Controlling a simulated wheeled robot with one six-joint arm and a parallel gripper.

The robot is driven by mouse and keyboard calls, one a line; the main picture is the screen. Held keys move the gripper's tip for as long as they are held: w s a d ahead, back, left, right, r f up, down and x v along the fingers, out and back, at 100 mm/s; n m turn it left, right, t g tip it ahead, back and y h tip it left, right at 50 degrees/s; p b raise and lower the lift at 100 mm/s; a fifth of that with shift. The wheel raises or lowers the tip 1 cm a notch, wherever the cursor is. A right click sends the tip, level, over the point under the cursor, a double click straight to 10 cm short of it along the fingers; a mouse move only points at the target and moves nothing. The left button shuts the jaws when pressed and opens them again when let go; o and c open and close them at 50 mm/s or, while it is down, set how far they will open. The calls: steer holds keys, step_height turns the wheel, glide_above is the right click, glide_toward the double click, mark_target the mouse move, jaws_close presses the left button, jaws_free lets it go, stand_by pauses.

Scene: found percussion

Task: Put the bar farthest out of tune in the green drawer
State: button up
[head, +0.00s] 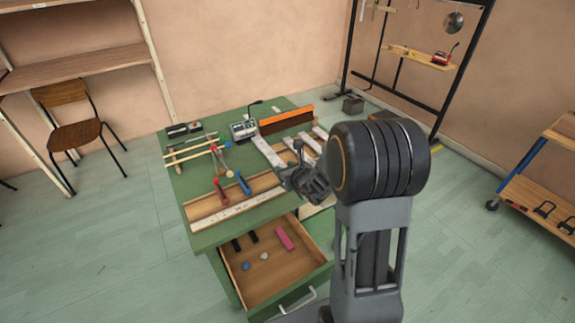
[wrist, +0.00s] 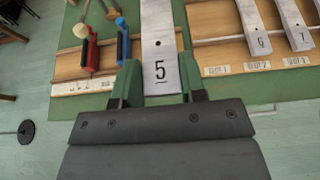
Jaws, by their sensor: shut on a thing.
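My gripper (wrist: 159,80) is shut on the pale grey bar marked 5 (wrist: 160,40), with one green-padded finger on each side of its near end. In the head view my gripper (head: 303,180) is at the near end of this bar (head: 267,150), above the green table. The green drawer (head: 303,292) is pulled open below the table, with a bare wooden floor around several small items. I cannot tell whether bar 5 is clear of its support.
The drawer holds a pink block (head: 284,238), dark pieces and small balls. Paper labels line the frame.

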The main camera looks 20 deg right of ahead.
steer(key=shift+s+a+r, duration=0.1)
steer(key=shift+s+r, duration=0.05)
stand_by(0.3)
steer(key=w+d+f, duration=0.2)
steer(key=w+f, duration=0.1)
steer(key=w+d+f+p, duration=0.1)
steer(key=w+d+f, duration=0.2)
steer(key=w+d+f+p, duration=0.1)
steer(key=w+d+f, duration=0.1)
steer(key=w+d, duration=0.1)
steer(key=shift+w+f, duration=0.4)
steer(key=shift+w, duration=0.2)
steer(key=f, duration=0.2)
steer(key=f+p, duration=0.1)
steer(key=shift+w+d+f, duration=0.3)
steer(key=shift+w+d, duration=0.05)
steer(key=shift+w, duration=0.05)
steer(key=shift+f, duration=0.15)
